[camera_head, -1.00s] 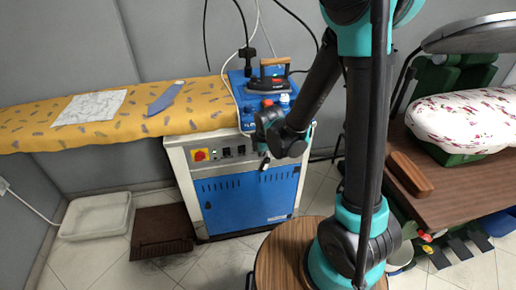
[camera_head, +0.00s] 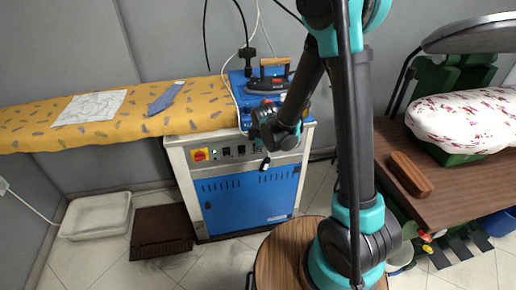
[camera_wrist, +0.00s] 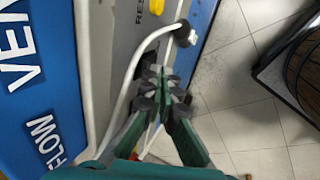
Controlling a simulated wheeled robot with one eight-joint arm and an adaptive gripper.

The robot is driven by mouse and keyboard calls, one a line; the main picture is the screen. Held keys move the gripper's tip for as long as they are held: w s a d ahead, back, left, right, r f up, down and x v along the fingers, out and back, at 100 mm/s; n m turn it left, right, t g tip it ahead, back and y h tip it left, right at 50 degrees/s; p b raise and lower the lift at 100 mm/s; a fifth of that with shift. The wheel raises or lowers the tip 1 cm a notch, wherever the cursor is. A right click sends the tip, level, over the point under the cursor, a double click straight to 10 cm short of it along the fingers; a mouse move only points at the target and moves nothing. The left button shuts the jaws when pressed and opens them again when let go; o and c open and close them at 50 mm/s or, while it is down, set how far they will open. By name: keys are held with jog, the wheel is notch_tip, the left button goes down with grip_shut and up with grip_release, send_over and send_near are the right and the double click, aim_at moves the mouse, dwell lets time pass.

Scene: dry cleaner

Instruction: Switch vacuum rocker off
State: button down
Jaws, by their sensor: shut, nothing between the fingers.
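The blue and grey ironing unit (camera_head: 250,195) has a front control panel below the board. Black rocker switches (camera_head: 234,150) sit on it, right of a red and yellow main switch (camera_head: 199,155). I cannot tell which rocker is the vacuum one or how it is set. My gripper (camera_head: 265,163) is shut and empty, pointing down at the panel's right part, to the right of the rockers. In the wrist view my gripper (camera_wrist: 168,84) has its fingertips together beside a white cable (camera_wrist: 128,85); the rockers are not clearly visible there and contact is unclear.
An iron (camera_head: 267,82) rests on the blue top of the unit above my gripper. The yellow ironing board (camera_head: 55,110) extends left. A brown table (camera_head: 440,190) with a floral pad (camera_head: 465,120) stands right. Floor in front of the unit is partly clear.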

jog(key=shift+w+a+r+g, duration=0.1)
jog(key=shift+w+a+g, duration=0.05)
jog(key=shift+w+g, duration=0.25)
jog(key=shift+r, duration=0.15)
jog(key=shift+r, duration=0.7)
